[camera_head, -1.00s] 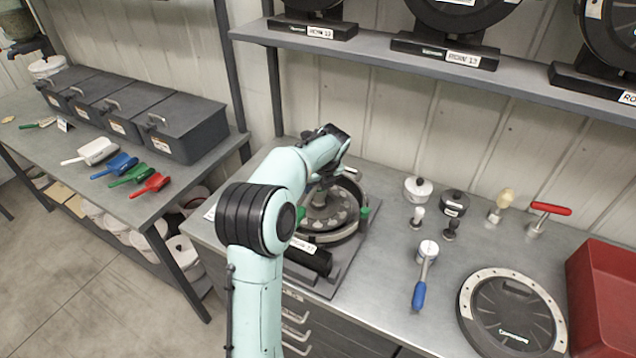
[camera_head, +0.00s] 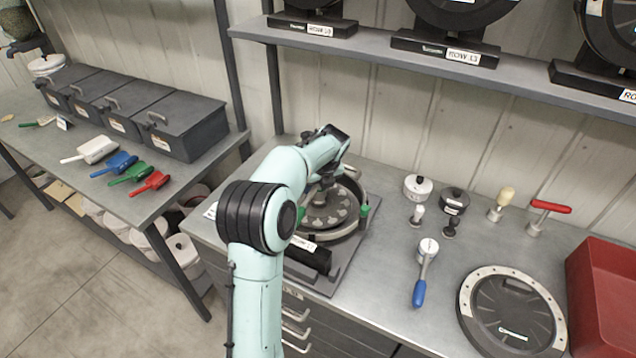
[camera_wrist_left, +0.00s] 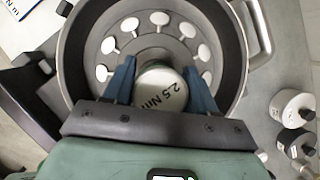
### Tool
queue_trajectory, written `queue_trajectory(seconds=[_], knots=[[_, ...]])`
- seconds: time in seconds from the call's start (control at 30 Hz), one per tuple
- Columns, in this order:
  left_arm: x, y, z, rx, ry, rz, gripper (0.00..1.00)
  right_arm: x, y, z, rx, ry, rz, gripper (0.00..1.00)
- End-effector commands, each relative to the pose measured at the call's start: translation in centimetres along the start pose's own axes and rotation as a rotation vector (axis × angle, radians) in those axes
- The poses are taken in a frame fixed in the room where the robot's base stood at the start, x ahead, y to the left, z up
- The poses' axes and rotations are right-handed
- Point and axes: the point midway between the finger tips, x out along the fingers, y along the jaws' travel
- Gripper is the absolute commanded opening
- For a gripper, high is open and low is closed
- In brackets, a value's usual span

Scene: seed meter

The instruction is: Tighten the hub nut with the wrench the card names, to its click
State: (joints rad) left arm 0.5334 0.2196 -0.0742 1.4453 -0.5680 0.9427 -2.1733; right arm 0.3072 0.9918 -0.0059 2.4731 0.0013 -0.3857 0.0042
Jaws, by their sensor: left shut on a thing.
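The seed meter (camera_head: 346,232) stands on the bench in the head view, its round disc partly behind my left arm. My left gripper (camera_wrist_left: 160,70) is over the meter's middle, its two blue fingers shut on a white-topped tool (camera_wrist_left: 163,90) marked "2.5 Nm". The tool stands upright over the hub as seen from above. The hub nut is hidden beneath it, so I cannot tell how the two meet. A white card (camera_wrist_left: 22,8) shows at the upper left corner of the wrist view, cut off and unreadable. My right gripper is not in view.
A blue-handled wrench (camera_head: 420,285), a red T-handle tool (camera_head: 548,206), a wooden-knobbed tool (camera_head: 503,198), white (camera_head: 418,186) and black (camera_head: 455,200) canisters, a round disc cover (camera_head: 512,312) and a red bin (camera_head: 605,300) stand to the right. A shelf (camera_head: 400,52) runs above.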

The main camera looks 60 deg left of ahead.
Motion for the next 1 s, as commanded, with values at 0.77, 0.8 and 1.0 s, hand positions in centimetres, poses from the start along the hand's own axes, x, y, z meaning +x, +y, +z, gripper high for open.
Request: queue_trajectory(seconds=[0.77,0.8,1.0], knots=[[0.61,-0.02,-0.22,-0.001,-0.002,-0.002,0.02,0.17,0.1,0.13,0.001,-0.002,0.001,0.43],[0.61,-0.02,-0.22,-0.001,-0.003,-0.002,0.02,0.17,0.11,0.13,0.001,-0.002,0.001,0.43],[0.62,-0.02,-0.23,-0.001,-0.003,-0.002,0.02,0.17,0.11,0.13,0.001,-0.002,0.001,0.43]])
